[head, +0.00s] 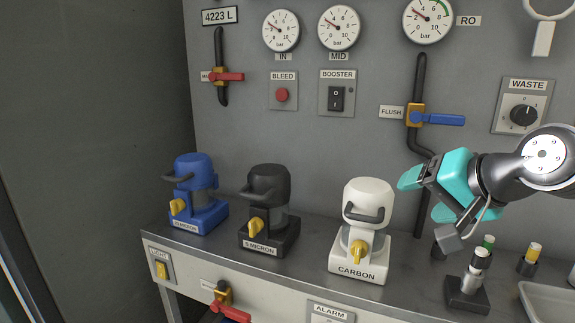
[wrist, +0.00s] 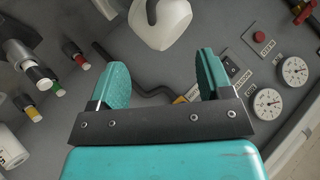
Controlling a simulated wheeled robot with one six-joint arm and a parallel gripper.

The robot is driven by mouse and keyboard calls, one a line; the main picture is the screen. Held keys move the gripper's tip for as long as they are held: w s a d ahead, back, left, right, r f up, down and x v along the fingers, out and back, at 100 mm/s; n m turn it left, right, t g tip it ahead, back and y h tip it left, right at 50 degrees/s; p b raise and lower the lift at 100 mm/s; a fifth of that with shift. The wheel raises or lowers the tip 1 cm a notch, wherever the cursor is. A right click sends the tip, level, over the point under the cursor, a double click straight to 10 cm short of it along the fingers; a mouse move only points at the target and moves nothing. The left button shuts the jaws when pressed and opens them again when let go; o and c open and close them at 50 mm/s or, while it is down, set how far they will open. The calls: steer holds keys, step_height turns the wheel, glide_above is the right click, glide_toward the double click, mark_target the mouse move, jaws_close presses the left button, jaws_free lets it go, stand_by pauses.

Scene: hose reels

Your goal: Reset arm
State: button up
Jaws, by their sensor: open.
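My gripper (head: 425,196) is at the right of the head view, above the counter and in front of the grey panel. Its two teal fingers are spread apart with nothing between them. In the wrist view the open fingers (wrist: 163,80) frame grey panel and part of a black pipe. The white CARBON housing (head: 364,225) with a yellow knob stands upright on the counter, left of and below my gripper. The black 5 MICRON housing (head: 267,205) and the blue housing (head: 196,192) stand farther left.
Short capped cylinders, one in a black stand (head: 467,292), stand below my gripper. A pale tray (head: 550,303) is at the lower right. The panel carries gauges, a blue FLUSH lever (head: 437,119) and a WASTE knob (head: 524,115). A white item with a handle (wrist: 163,25) shows beyond my fingers.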

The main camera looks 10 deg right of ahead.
steer(key=s+a+f+n+g+y, duration=0.1)
steer(key=s+a+f+n+g, duration=0.2)
steer(key=s+a+n+g, duration=0.35)
steer(key=s+a+f+n+g, duration=0.3)
steer(key=s+a+n+g, duration=0.1)
steer(key=s+a+n, duration=0.45)
step_height(320, 180, up, 14)
steer(key=d+m+p, duration=0.1)
steer(key=p, duration=1.2)
steer(key=shift+s+p, duration=0.4)
steer(key=shift+s, duration=0.05)
steer(key=shift+f, duration=0.1)
